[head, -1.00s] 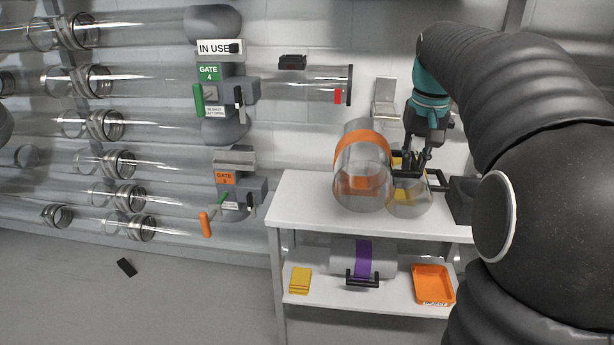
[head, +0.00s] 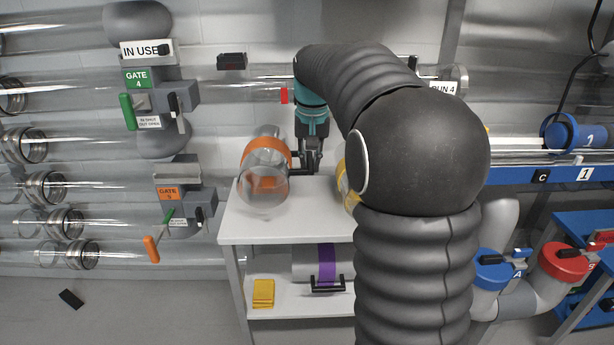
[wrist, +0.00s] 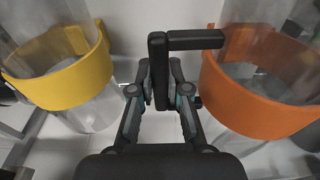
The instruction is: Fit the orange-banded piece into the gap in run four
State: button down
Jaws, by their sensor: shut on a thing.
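The orange-banded piece (head: 264,187) is a clear tube with an orange band and a black handle, at the left of the white table's top in the head view. In the wrist view its band (wrist: 262,108) is at the right. My gripper (head: 312,165) is beside it, shut on its black handle (wrist: 158,72). I cannot tell whether the tube touches the tabletop. Run four is the clear pipe (head: 245,84) on the wall behind, with a RUN 4 label (head: 443,88) at right. My arm hides the stretch between, including the gap.
A yellow-banded tube (wrist: 62,78) stands left of my gripper in the wrist view, partly behind my arm in the head view. The table (head: 240,224) holds a purple-banded piece (head: 327,265) below. Gate 4's box (head: 182,96) stands left; blue racks (head: 520,176) stand right.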

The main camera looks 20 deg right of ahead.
jog(key=shift+w+a+f, duration=0.2)
jog(key=shift+w+f, duration=0.05)
jog(key=shift+f, duration=2.05)
jog(key=c, duration=1.1)
grip_release()
jog(key=shift+c, duration=0.2)
